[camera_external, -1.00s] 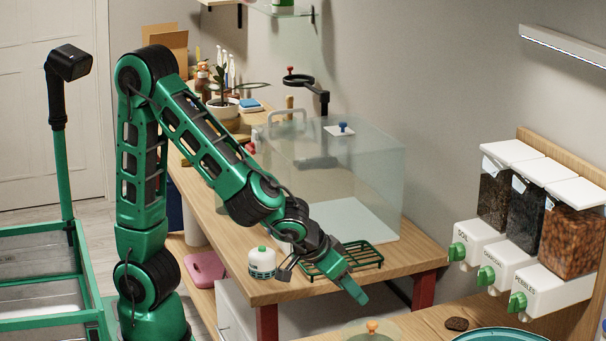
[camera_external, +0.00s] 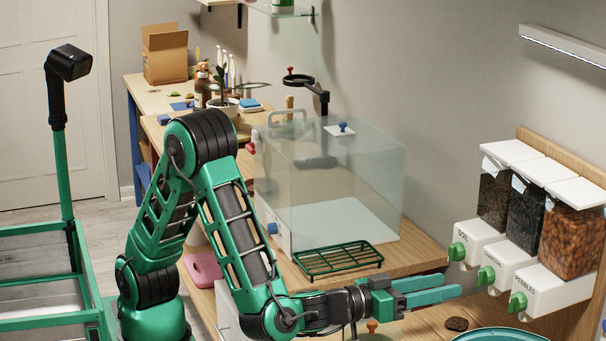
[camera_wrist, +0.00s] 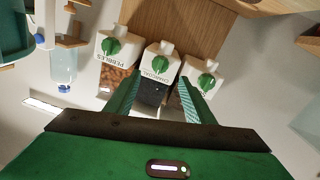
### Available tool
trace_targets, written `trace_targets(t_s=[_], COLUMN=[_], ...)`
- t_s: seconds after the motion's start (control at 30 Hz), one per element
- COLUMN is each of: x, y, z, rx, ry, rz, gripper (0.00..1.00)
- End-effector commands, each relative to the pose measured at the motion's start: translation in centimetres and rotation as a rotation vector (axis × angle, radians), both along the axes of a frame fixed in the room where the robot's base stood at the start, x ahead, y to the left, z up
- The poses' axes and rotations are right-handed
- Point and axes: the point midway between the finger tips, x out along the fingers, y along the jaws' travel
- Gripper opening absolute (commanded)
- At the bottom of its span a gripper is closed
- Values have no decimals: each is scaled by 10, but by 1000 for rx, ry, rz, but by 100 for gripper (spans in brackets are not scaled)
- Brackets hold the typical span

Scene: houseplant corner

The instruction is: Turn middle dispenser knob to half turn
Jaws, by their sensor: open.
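The middle dispenser (camera_external: 511,262) is a white housing labelled CHARCOAL under a clear bin of dark grains. Its green knob (camera_external: 486,276) faces my gripper, and it also shows in the wrist view (camera_wrist: 158,65), between the fingers. My gripper (camera_external: 452,285) is open and empty, stretched out level to the left of the knob. The fingertips are apart from the knob in the external view. In the wrist view my gripper (camera_wrist: 159,82) has one finger on each side of the middle housing, which appears upside down. The knob's exact turn angle is hard to tell.
The soil knob (camera_external: 457,252) and pebbles knob (camera_external: 517,302) flank the middle one closely. A glass tank (camera_external: 340,180) and a green rack (camera_external: 338,259) stand on the wooden table behind my arm. A teal round rim (camera_external: 500,335) lies below the dispensers.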

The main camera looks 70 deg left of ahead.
Motion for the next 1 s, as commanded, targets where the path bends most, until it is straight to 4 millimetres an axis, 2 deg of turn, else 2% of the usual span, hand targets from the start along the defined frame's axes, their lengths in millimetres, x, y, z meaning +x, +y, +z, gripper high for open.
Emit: trace_targets(t_s=[0.2,0.4,0.6,0.9,0.97,1.0], x=[41,69,83,85,85,85], y=[-1,-4,-5,-5,-5,-5], z=[0,0,0,0,0,0], rx=[-1,-1,0,1,1,1], ry=[0,1,0,2,2,2], rz=[5,4,2,1,2,2], gripper=[49,49,49,49,37,27])
